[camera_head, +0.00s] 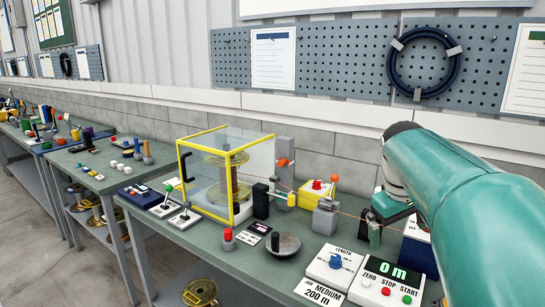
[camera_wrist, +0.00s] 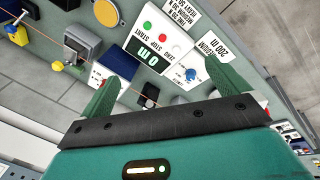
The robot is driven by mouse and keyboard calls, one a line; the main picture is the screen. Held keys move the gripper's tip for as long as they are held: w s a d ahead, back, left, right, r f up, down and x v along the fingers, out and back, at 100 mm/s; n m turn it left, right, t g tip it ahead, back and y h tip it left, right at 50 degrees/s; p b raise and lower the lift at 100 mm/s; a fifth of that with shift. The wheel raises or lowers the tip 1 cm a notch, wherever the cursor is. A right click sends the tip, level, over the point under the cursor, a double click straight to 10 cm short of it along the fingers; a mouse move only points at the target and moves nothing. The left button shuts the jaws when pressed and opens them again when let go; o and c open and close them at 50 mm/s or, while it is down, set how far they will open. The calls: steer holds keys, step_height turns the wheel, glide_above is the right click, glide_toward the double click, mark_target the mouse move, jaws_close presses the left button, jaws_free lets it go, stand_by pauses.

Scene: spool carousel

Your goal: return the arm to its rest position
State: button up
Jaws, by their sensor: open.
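My teal arm (camera_head: 470,200) reaches in from the right edge of the head view and bends down over the bench. My gripper (camera_head: 374,230) hangs near the meter counter, partly hidden behind the arm. In the wrist view my gripper (camera_wrist: 163,85) has its two green fingers wide apart with nothing between them that I can see held. The counter (camera_wrist: 155,50), which reads "0 m", shows beyond the fingers; in the head view the counter (camera_head: 388,283) stands at the bench's front right. I cannot tell the exact height of the fingers above the bench.
The bench (camera_head: 190,236) carries a yellow-framed clear enclosure (camera_head: 207,180) with a spool, a yellow box (camera_head: 315,192), a grey disc (camera_head: 284,244) and a length selector (camera_head: 335,266). A thin orange line runs from the enclosure past my gripper. The pegboard wall (camera_head: 350,60) stands behind.

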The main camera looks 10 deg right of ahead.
steer(key=s+a+f+t+y, duration=0.1)
steer(key=s+a+f, duration=0.2)
steer(key=a, duration=0.4)
steer(key=s+a+f+t+y, duration=0.1)
steer(key=s+a+f, duration=0.2)
steer(key=s+a, duration=0.3)
steer(key=s+a+f+m+t, duration=0.1)
steer(key=s+a+f, duration=0.3)
steer(key=a, duration=0.4)
steer(key=shift+s+t+y, duration=0.4)
steer(key=shift+s+t, duration=0.05)
steer(key=shift+t, duration=0.05)
steer(key=shift+c, duration=0.2)
